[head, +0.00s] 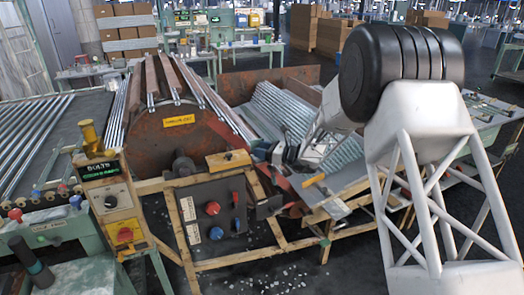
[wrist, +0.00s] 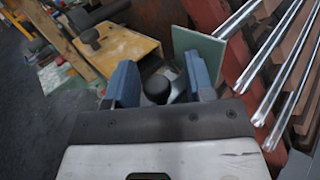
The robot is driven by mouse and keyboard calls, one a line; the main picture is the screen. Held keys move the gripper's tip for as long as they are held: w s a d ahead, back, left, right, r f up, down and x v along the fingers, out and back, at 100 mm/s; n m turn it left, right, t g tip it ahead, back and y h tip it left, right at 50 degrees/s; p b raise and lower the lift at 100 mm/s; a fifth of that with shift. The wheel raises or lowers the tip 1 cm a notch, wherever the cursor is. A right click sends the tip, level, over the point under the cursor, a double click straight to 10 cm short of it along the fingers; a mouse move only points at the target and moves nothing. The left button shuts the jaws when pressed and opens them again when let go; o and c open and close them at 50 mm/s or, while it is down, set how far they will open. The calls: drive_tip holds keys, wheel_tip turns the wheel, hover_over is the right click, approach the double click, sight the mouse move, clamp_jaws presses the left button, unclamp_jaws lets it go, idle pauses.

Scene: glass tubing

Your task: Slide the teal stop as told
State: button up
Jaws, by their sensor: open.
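A flat grey-green, teal-tinted plate (wrist: 200,52) stands just beyond the right finger in the wrist view; it looks like the teal stop. Its lower part is hidden behind that finger. My gripper (wrist: 162,85) is open, with its two blue fingers apart. A dark round knob (wrist: 157,89) shows between the fingers, and I cannot tell whether it is joined to the plate. In the head view my gripper (head: 284,153) is right of the rusty drum (head: 190,132), near the yellow box. The plate cannot be made out clearly there.
A yellow box (wrist: 118,50) with a black knob lies left of my fingers; the yellow box (head: 228,160) also shows in the head view. Glass tubes (wrist: 268,62) run along the right. A dark control panel (head: 212,215) stands below the drum. Shards litter the floor.

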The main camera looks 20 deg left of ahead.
drive_tip(key=shift+d, duration=0.1)
drive_tip(key=d, duration=0.7)
drive_tip(key=shift+d, duration=0.35)
drive_tip(key=shift+r, duration=0.1)
drive_tip(key=s+d+r+n+g+h, duration=0.1)
drive_tip(key=s+d+r+n+h, duration=0.5)
drive_tip(key=s+d, duration=0.5)
drive_tip(key=s+d+r+n+g+h, duration=0.1)
drive_tip(key=s+d+r+n+h, duration=0.15)
drive_tip(key=s+d+r, duration=0.7)
drive_tip(key=s+d+n+t+h, duration=0.2)
drive_tip(key=s+d+n+h, duration=0.2)
drive_tip(key=s+d, duration=0.9)
drive_tip(key=s+d+f+n+t+h, duration=0.1)
drive_tip(key=s+d+n+h, duration=0.4)
drive_tip(key=s+d, duration=0.8)
drive_tip(key=shift+s+f+t+h, duration=0.3)
drive_tip(key=shift+s+t, duration=0.5)
drive_tip(key=shift+s, duration=1.4)
drive_tip(key=shift+d+r, duration=0.1)
drive_tip(key=shift+r, duration=0.05)
drive_tip(key=shift+c, duration=0.3)
